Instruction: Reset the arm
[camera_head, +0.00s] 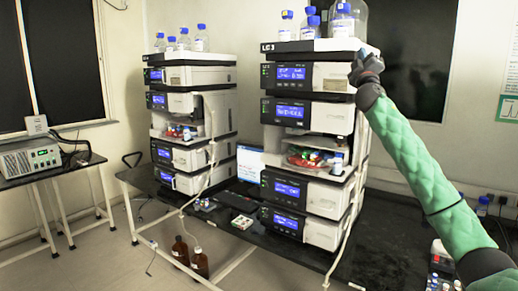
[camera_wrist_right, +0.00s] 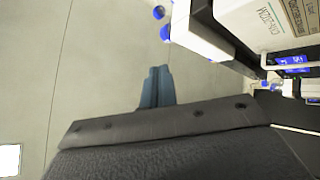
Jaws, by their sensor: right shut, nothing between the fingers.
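My right arm, in a green sleeve, comes in from the lower right in the head view. Its gripper (camera_head: 362,66) is up at the top right corner of the right instrument stack (camera_head: 318,117), just below the large clear bottle (camera_head: 346,22) in the picture. I cannot tell the gap between gripper and stack. In the right wrist view the two blue-grey fingers (camera_wrist_right: 157,86) are together with nothing between them, over plain grey floor. My left gripper is in neither view.
A second instrument stack (camera_head: 186,75) stands to the left, topped with several blue-capped bottles. Both stacks stand on a black bench (camera_head: 300,250). Two brown bottles (camera_head: 190,257) are on the floor. A side table (camera_head: 50,172) with a small device (camera_head: 30,157) is at far left.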

